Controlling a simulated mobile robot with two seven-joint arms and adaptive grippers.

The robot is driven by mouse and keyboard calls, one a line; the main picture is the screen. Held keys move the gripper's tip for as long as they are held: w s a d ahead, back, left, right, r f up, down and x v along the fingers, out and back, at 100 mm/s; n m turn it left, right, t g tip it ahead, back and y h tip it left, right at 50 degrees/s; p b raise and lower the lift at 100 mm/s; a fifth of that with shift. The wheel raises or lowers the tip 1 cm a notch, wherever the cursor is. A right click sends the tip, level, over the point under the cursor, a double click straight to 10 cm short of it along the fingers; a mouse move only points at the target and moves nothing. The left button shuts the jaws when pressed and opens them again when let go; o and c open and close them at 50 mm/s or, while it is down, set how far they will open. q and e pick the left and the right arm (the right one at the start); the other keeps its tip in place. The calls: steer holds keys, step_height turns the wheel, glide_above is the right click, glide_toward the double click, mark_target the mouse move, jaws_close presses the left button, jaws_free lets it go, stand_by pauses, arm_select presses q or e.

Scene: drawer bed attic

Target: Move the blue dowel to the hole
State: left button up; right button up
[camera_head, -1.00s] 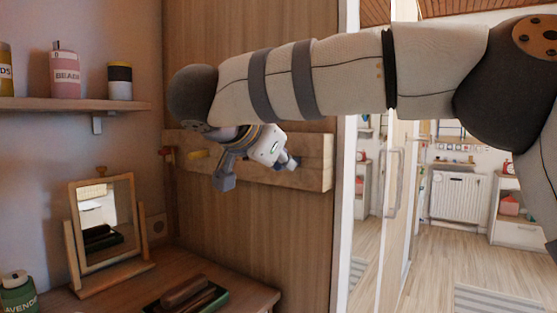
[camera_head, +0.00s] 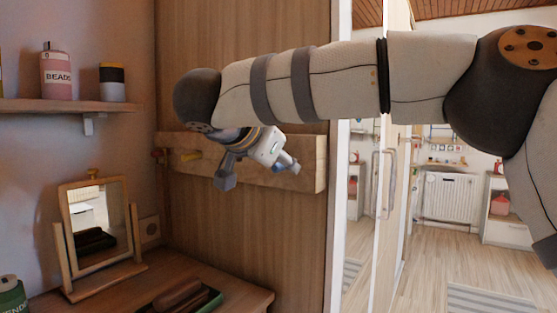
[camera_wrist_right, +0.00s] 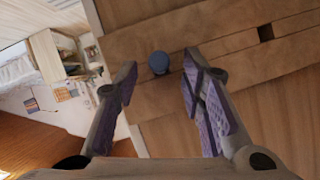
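The blue dowel (camera_wrist_right: 158,62) sticks out from a wooden board (camera_wrist_right: 222,50) in the right wrist view, seen nearly end-on. My right gripper (camera_wrist_right: 160,66) is open, with one purple-padded finger on each side of the dowel. The dowel lies near the fingertips, and no clear contact shows. A dark, square-looking hole (camera_wrist_right: 265,33) is in the board to the right. In the head view my right gripper (camera_head: 258,174) is in front of the board (camera_head: 307,170), hiding part of it. My left gripper is not in view.
Below are a dresser top with a tilting mirror (camera_head: 98,222) and a dark tray (camera_head: 185,297). A shelf (camera_head: 60,105) with containers is at left. A doorway opens right of the board's panel.

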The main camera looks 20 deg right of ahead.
steer(key=v, duration=1.2)
